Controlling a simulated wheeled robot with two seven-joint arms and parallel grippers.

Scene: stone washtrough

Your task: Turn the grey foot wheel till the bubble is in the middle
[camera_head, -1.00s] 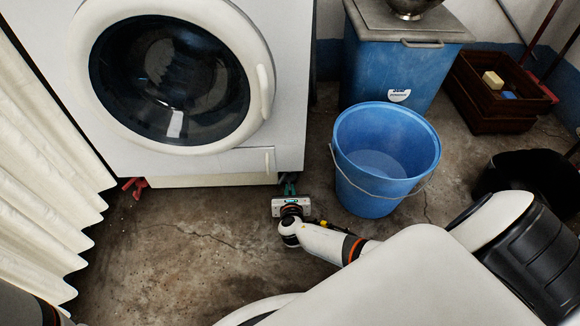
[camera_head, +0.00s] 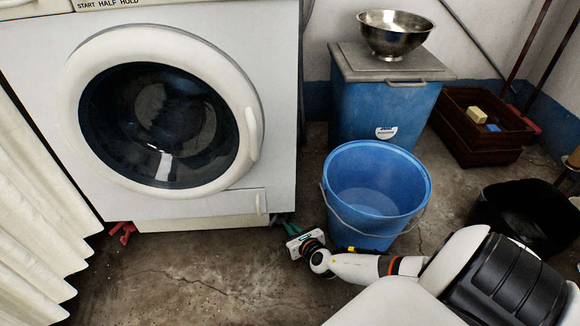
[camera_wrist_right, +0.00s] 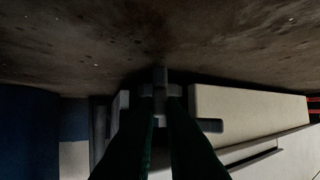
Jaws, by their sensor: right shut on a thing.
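The white washing machine (camera_head: 284,120) stands at the left in the head view. My right gripper (camera_head: 284,221) is down at its lower right front corner, by the floor. In the right wrist view, the grey foot wheel (camera_wrist_right: 160,77), with stubby arms, sits under the machine's edge. My right gripper's dark green fingers (camera_wrist_right: 161,112) are shut on it. In the head view the wheel is hidden at the fingertips. No bubble shows in any view. My left gripper is out of view.
A blue bucket (camera_head: 350,205) stands close to the right of my right gripper. Behind it is a blue bin (camera_head: 355,110) with a metal bowl (camera_head: 395,45) on its lid. A wooden crate (camera_head: 470,155) and black tub (camera_head: 490,215) are at the right. Red clamp-like feet (camera_head: 124,232) show at the left.

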